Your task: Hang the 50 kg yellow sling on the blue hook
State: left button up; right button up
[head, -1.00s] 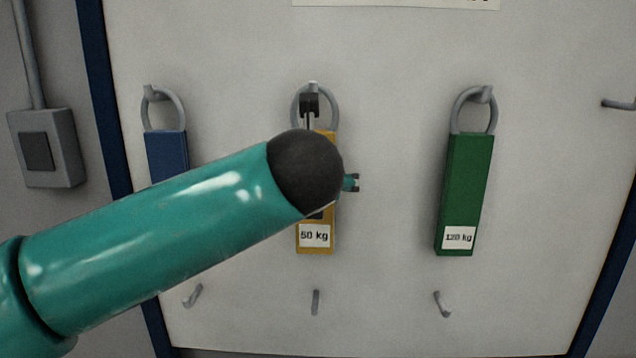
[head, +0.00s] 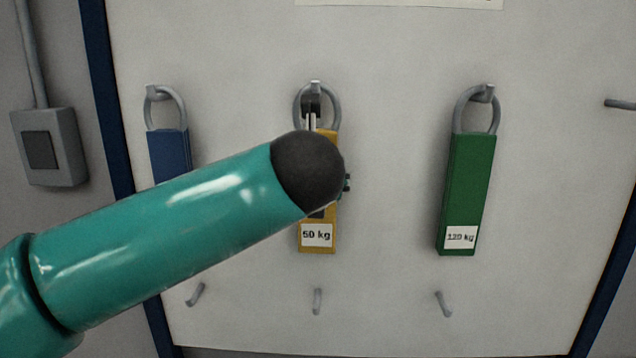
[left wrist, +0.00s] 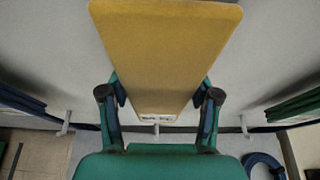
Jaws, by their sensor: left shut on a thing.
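The yellow sling (head: 317,243), labelled 50 kg, hangs upright by its grey ring (head: 336,100) on a grey upper peg (head: 315,88) in the middle of the board. In the left wrist view the yellow sling (left wrist: 165,45) fills the upper middle, its label end lower down. My left gripper (head: 311,106) is at the sling, partly hidden behind my teal arm in the head view. In the left wrist view its fingers (left wrist: 160,90) stand on both sides of the sling, shut on it. No hook in view looks clearly blue. My right gripper is not in view.
A blue sling (head: 168,150) hangs at left, partly behind my arm, and a green 120 kg sling (head: 466,190) at right. Lower grey hooks (head: 195,295), (head: 317,300) and (head: 443,303) are bare. A grey box (head: 48,147) is beside the board.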

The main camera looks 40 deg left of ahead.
pick_arm(q)
jog(key=shift+r, duration=0.15)
jog(key=shift+s+d+r+p, duration=0.2)
jog(key=shift+s+r+p, duration=0.05)
jog(key=shift+r+p, duration=0.4)
jog(key=shift+s+d+r+p, duration=0.15)
jog(key=shift+s+r+p, duration=0.1)
jog(key=shift+r+p, duration=0.35)
jog(key=shift+s, duration=0.1)
dwell(0.3)
jog(key=shift+s+d+p, duration=0.15)
jog(key=shift+s+d, duration=0.3)
jog(key=shift+s, duration=0.25)
jog(key=shift+s+d+p, duration=0.15)
jog(key=shift+s+d, duration=0.25)
jog(key=shift+s, duration=0.25)
jog(key=shift+s+d, duration=0.1)
jog(key=shift+s, duration=0.05)
jog(key=shift+s+d, duration=0.3)
jog(key=shift+s, duration=0.15)
